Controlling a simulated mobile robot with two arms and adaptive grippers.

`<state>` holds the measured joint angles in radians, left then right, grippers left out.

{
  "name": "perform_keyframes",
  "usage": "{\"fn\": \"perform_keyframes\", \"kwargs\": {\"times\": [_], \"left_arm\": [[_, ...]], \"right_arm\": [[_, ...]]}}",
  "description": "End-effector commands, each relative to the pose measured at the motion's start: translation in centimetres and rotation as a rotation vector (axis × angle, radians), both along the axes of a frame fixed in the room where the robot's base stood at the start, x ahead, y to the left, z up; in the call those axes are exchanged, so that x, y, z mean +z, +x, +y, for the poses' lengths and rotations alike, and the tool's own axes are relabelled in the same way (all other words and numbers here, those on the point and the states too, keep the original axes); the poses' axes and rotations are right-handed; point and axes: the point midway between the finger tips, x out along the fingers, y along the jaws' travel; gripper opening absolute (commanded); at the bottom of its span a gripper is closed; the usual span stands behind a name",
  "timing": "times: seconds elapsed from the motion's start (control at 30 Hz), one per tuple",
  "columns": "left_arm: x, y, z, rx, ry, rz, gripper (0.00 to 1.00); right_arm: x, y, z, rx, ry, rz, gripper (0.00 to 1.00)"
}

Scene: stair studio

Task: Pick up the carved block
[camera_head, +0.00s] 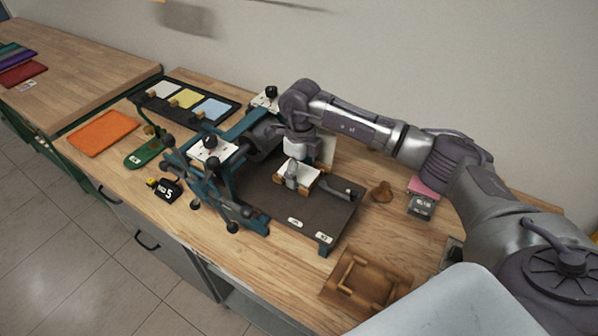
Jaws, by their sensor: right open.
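A small block with a pale top and wooden sides, which looks like the carved block (309,178), lies on the dark flat bed (318,214) of a blue-framed press. My right arm reaches in from the right, and my right gripper (292,178) points down at this block. The gripper is open, with its fingers at or just over the block's left part. They hide some of the block, and I cannot tell whether they touch it. Any carving is too small to make out. My left gripper is not in view.
The press frame (214,180) stands close to the left of the block. A tray of coloured sheets (233,118) and an orange sheet (102,133) lie left.

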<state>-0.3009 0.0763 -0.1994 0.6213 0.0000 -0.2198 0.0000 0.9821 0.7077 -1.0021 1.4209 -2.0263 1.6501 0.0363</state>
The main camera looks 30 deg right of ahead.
Motion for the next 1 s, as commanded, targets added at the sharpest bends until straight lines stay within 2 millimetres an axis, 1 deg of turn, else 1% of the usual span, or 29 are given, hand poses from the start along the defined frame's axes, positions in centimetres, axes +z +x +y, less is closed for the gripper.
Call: {"fn": "perform_keyframes", "kwargs": {"times": [0.1,0.13,0.37,0.4,0.43,0.67,0.77,0.87,1.0], "left_arm": [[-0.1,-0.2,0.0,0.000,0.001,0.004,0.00],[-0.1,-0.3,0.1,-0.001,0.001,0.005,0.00],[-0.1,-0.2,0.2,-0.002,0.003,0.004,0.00],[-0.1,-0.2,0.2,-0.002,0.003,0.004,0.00],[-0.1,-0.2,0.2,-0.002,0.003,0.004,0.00],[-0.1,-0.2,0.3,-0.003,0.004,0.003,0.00],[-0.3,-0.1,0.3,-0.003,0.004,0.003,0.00],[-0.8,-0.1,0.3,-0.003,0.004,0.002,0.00],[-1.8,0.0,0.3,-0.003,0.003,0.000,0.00]], "right_arm": [[0.0,0.0,0.0,0.000,0.000,0.000,0.75],[0.0,0.0,0.0,0.001,0.000,0.000,0.73],[0.0,0.0,0.0,0.000,0.000,0.000,0.35],[0.0,0.0,0.0,0.000,0.000,0.000,0.28],[0.0,0.0,0.0,0.000,0.001,-0.001,0.25],[0.1,0.0,0.0,0.000,0.000,-0.001,0.25],[0.4,0.1,0.0,0.000,0.000,-0.002,0.25],[1.2,0.1,0.0,0.001,-0.001,-0.004,0.25],[3.3,0.2,0.0,0.001,0.000,-0.007,0.25]]}}
